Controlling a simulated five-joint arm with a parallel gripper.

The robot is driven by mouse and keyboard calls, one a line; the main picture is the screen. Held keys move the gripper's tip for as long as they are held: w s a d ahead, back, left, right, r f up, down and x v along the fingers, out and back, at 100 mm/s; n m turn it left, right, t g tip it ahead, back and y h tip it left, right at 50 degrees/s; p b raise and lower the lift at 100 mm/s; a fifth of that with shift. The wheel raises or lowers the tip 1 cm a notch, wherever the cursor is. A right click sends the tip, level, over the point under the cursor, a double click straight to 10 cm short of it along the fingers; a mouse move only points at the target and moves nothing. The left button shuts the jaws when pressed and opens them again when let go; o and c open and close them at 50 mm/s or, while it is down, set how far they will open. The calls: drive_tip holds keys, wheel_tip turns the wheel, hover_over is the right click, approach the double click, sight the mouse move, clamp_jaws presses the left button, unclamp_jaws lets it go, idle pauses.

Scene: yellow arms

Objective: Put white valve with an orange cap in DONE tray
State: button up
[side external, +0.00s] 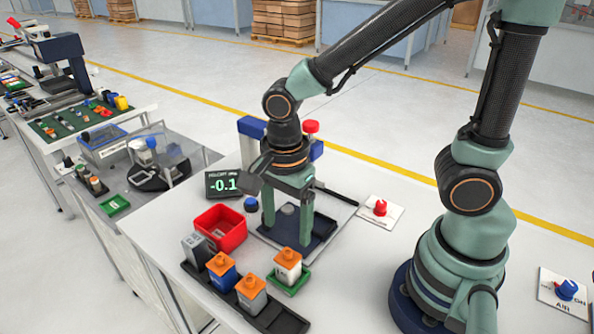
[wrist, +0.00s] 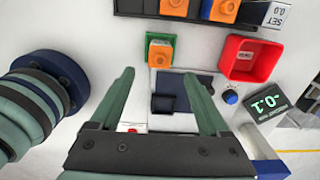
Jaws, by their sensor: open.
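A white valve with an orange cap (side external: 288,262) stands upright in a small green tray (side external: 289,284), in front of my gripper. In the wrist view its orange cap (wrist: 160,53) shows above the green tray (wrist: 149,37). I can read no DONE label on the tray. My gripper (side external: 287,236) is open, fingers down over a dark plate (side external: 296,234), with no valve between them; the wrist view also shows the spread fingers (wrist: 159,75). A light-bodied orange-capped part (side external: 251,296) and a blue-bodied one (side external: 221,273) stand in the black rack.
The black rack (side external: 288,319) also holds a grey block (side external: 197,250). A red bin (side external: 220,231) and a display reading -0.1 (side external: 222,184) stand left of the plate. A red knob (side external: 380,208) is at right. White table is clear right of the green tray.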

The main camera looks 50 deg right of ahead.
drive_tip(key=shift+r, duration=0.75)
drive_tip(key=shift+w+d+r, duration=0.1)
drive_tip(key=shift+d+r, duration=0.05)
drive_tip(key=shift+r, duration=0.15)
drive_tip(key=w+d+r+n+t, duration=0.2)
drive_tip(key=d+r+n+t, duration=0.3)
drive_tip(key=d+r+n, duration=0.5)
drive_tip(key=n, duration=0.8)
drive_tip(key=shift+d+t, duration=0.25)
drive_tip(key=shift+t, duration=0.05)
